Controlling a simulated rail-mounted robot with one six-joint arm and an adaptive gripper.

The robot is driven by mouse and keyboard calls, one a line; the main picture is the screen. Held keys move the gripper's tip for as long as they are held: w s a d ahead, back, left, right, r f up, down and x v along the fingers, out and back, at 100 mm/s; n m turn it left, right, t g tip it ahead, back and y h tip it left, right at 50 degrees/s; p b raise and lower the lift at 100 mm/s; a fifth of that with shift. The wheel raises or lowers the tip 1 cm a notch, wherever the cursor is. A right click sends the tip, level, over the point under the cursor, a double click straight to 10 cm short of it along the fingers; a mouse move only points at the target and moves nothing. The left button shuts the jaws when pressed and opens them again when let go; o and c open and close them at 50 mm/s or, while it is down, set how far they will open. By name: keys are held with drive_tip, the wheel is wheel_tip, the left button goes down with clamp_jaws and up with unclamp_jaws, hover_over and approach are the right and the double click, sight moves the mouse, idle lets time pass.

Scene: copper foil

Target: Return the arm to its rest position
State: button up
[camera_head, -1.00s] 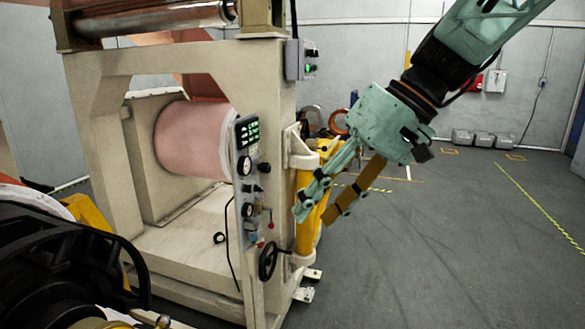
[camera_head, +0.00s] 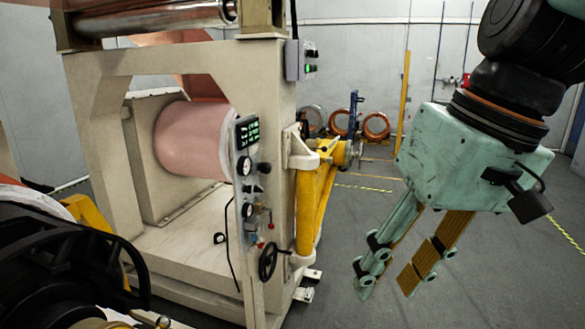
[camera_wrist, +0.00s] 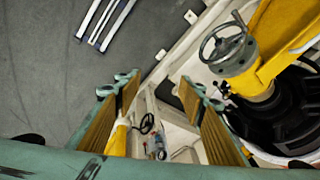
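My gripper (camera_head: 385,284) is pale green with ribbed brown inner pads. In the head view it hangs at the right, pointing down, to the right of the machine's yellow arm and apart from it. Its two fingers are spread with a gap between them. In the wrist view my gripper (camera_wrist: 155,97) shows both fingers apart and nothing held between the pads. My arm comes in from the upper right of the head view.
A beige machine (camera_head: 270,130) holds a copper foil roll (camera_head: 190,140). A control panel (camera_head: 248,165), a handwheel (camera_head: 268,262) and a yellow arm (camera_head: 308,205) are on its right side. Copper coils (camera_head: 376,126) stand behind. Grey floor (camera_head: 340,270) is clear between machine and gripper.

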drive_tip(key=s+d+f+m+t+h, duration=0.1)
drive_tip(key=s+d+f+m+h, duration=0.1)
drive_tip(key=s+d, duration=0.5)
drive_tip(key=shift+s+d+f+t+h, duration=0.2)
drive_tip(key=shift+s+f+t+h, duration=0.15)
drive_tip(key=shift+s, duration=1.15)
drive_tip(key=shift+c, duration=0.7)
idle(2.9)
